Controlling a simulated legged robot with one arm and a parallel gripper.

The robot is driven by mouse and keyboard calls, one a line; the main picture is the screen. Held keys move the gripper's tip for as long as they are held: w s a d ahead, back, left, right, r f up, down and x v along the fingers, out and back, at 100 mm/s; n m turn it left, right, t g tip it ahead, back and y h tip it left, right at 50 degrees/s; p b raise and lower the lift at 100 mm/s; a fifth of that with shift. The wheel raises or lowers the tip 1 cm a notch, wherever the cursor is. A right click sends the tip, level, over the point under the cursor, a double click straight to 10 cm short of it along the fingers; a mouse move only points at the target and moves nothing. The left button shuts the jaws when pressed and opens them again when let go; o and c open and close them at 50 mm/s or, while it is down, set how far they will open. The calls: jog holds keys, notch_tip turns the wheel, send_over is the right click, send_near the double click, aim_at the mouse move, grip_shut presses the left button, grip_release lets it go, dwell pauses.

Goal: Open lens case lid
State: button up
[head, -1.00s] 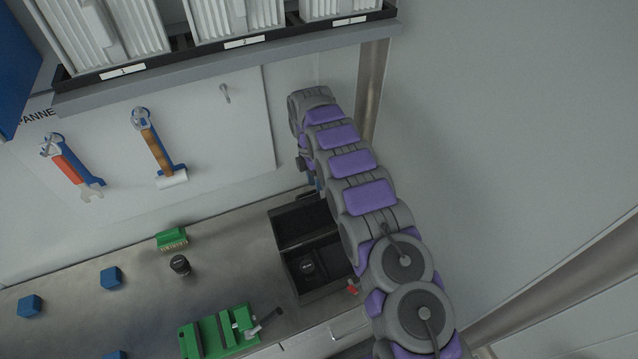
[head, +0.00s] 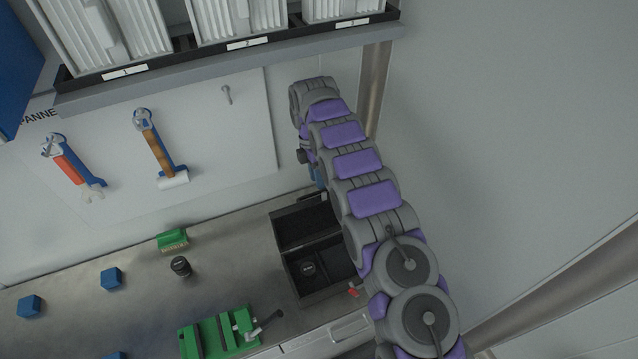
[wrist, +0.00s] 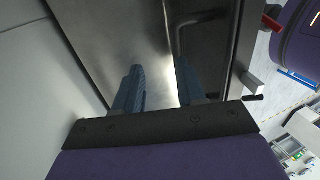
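The black lens case (head: 325,288) stands on the right end of the metal bench in the head view. Its lid (head: 303,225) is swung up and tilted back toward the wall. A dark lens (head: 307,268) sits inside the case. My gripper (wrist: 160,67) shows in the wrist view with two blue fingers apart and nothing between them but a view of the metal bench. A dark panel with a handle-like bar (wrist: 180,42), likely the lid's outside, is beside the right finger; I cannot tell if they touch. In the head view my arm hides most of my gripper, behind the lid.
A second lens (head: 181,266), a green brush-like block (head: 172,240), a green fixture (head: 218,332) and blue cubes (head: 111,278) lie left of the case. A shelf (head: 240,62) overhangs the back, and a metal post (head: 374,90) stands by my arm.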

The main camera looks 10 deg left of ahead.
jog(key=shift+p+v, duration=2.3)
jog(key=shift+p, duration=0.25)
jog(key=shift+s+a+f, duration=0.1)
jog(key=shift+a, duration=0.05)
